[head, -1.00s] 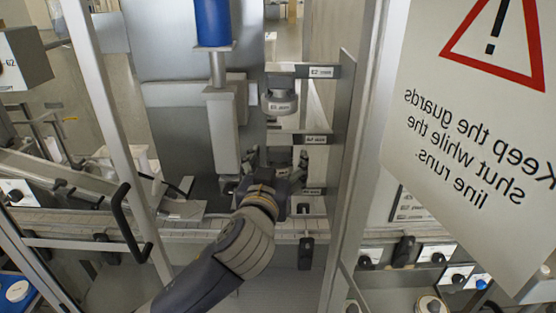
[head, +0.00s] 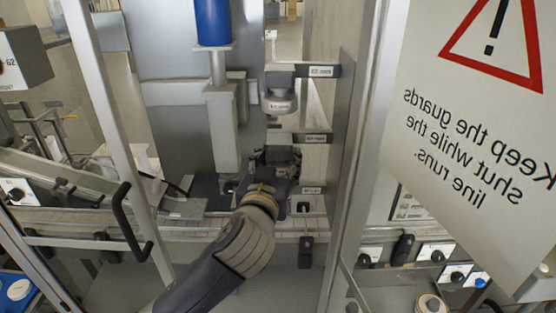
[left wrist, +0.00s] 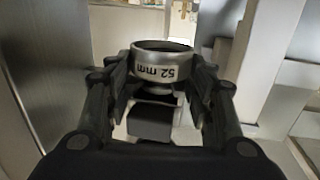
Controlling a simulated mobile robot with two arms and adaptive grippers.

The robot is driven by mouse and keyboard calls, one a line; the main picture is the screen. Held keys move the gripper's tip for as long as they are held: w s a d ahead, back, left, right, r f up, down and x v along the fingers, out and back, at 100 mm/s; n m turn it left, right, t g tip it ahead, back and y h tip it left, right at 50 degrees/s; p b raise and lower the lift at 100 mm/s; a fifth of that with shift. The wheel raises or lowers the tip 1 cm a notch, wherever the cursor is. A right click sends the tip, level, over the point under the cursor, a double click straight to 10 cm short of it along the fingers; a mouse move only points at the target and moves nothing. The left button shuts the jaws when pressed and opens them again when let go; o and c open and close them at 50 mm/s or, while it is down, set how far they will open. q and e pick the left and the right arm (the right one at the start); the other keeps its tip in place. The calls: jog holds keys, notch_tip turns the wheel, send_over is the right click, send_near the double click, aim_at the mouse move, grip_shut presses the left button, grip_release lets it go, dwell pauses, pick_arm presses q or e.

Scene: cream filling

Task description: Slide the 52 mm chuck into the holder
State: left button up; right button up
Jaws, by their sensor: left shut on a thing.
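The 52 mm chuck (left wrist: 158,73) is a pale metal ring with a "52 mm" label, seen in the left wrist view. My left gripper (left wrist: 160,88) is shut on it, with one finger on each side. In the head view my left gripper (head: 278,160) is at the rack, just below the middle bracket (head: 300,137). The chuck is mostly hidden there behind the gripper. A grey column (head: 222,130) under a blue cylinder (head: 212,22) stands left of the gripper. I cannot clearly make out the holder. My right gripper is out of view.
Another chuck (head: 279,102) hangs at the upper bracket (head: 305,70), above my left gripper. A grey upright plate (head: 345,150) stands close on the right. An open guard door frame with a black handle (head: 130,225) is at the left. A warning sign (head: 475,110) covers the right.

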aim_at(278, 170)
pick_arm(q)
jog(key=shift+s+d, duration=0.1)
jog(key=shift+s, duration=0.1)
jog(key=shift+s+d+f, duration=0.1)
jog(key=shift+s+f, duration=0.1)
jog(key=shift+s, duration=0.2)
jog(key=shift+r+v, duration=0.25)
jog(key=shift+v, duration=0.95)
jog(key=shift+s+r, duration=0.1)
jog(key=shift+s, duration=0.3)
jog(key=shift+s+d, duration=0.1)
jog(key=shift+p, duration=0.3)
jog(key=v, duration=0.3)
jog(key=shift+d+f, duration=0.2)
jog(key=shift+d, duration=0.05)
